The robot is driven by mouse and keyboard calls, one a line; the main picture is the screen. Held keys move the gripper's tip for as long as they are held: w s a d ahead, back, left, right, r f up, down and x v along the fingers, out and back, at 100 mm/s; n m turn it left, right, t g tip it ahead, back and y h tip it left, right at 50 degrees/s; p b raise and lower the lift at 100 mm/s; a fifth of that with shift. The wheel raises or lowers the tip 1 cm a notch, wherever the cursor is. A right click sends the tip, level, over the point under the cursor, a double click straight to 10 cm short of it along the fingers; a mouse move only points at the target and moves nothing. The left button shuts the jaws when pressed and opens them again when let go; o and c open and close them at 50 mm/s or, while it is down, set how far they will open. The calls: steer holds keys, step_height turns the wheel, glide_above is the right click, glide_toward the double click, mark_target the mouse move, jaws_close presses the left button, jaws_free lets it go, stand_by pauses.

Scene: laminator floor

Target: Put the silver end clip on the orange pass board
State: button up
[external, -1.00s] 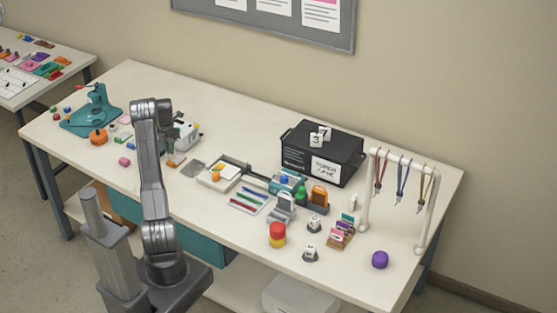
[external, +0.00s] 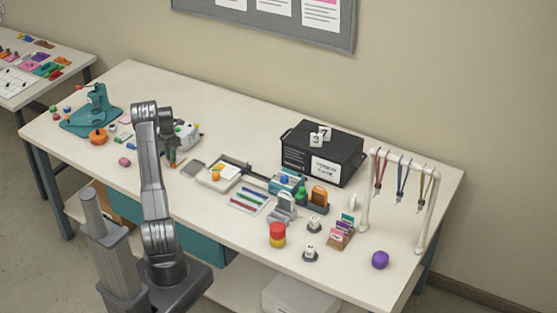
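My gripper (external: 172,160) is low over the left part of the white workbench, just right of my forearm and in front of a small grey-white machine (external: 187,134). It is small and partly hidden by my arm, so its opening and anything in it do not show clearly. An orange upright piece (external: 319,195), perhaps the orange pass board, stands in a dark holder in front of the black case. A grey upright piece (external: 286,203) stands to its left. I cannot pick out the silver end clip for certain.
The workbench (external: 225,278) is crowded around the middle. A black case (external: 320,152) stands at the back. A white rack (external: 431,205) with hanging lanyards is at the right. A red-and-yellow cylinder (external: 277,235) and a purple ball (external: 380,260) stand near the front. A teal press (external: 95,110) is at far left.

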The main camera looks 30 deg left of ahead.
steer(key=shift+o, duration=1)
step_height(320, 180, up, 13)
steer(key=shift+r+b, duration=0.15)
steer(key=shift+b, duration=0.25)
step_height(320, 180, down, 14)
steer(key=shift+r+p, duration=0.2)
steer(key=shift+p, duration=0.1)
steer(key=shift+r+p, duration=0.3)
steer(key=shift+r, duration=0.15)
steer(key=shift+f, duration=0.1)
